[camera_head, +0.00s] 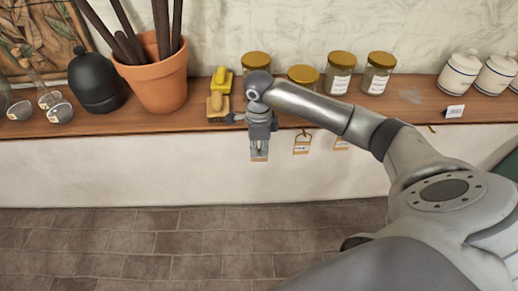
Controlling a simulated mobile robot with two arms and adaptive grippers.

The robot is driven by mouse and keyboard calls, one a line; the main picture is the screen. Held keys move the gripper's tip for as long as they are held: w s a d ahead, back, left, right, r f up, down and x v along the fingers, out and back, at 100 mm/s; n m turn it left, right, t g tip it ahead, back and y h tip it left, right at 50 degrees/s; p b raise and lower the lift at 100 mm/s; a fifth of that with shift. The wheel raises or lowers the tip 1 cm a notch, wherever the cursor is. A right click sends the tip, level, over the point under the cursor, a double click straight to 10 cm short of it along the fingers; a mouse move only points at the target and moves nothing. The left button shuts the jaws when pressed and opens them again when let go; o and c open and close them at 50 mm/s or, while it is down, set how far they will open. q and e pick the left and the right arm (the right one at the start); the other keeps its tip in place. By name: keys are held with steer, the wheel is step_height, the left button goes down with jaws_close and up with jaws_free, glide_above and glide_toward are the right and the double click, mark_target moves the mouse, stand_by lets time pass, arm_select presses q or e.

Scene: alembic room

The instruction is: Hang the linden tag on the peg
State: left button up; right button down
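My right gripper (259,151) points down in front of the shelf's front edge. A small tan tag (259,158) shows at its fingertips, mostly hidden by the fingers; I cannot tell whether they grip it. Another tag (302,147) hangs from a dark loop at the shelf edge, just right of the gripper. A further tag (342,144) hangs to the right, partly hidden by my arm. The writing is too small to read, so I cannot tell which is the linden tag. A small peg-like piece (432,128) sticks out at the shelf edge on the right. My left gripper is not in view.
The wooden shelf (190,121) holds a terracotta pot (158,82) with dark rods, a black vessel (96,84), glass flasks (54,106), a yellow-topped block (219,93), gold-lidded jars (341,73) and white lidded jars (459,75).

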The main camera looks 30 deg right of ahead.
steer(key=shift+w, duration=0.15)
stand_by(0.4)
steer(key=shift+w+d+f+b, duration=0.1)
steer(key=shift+w+d+b, duration=0.65)
steer(key=shift+w+b, duration=0.4)
steer(key=shift+f, duration=0.1)
stand_by(0.4)
steer(key=shift+w+d+f+b, duration=0.15)
steer(key=shift+w+f+b, duration=0.05)
steer(key=shift+b, duration=0.4)
steer(key=shift+d+f+b, duration=0.15)
steer(key=shift+f+b, duration=0.15)
steer(key=shift+b, duration=0.5)
stand_by(0.4)
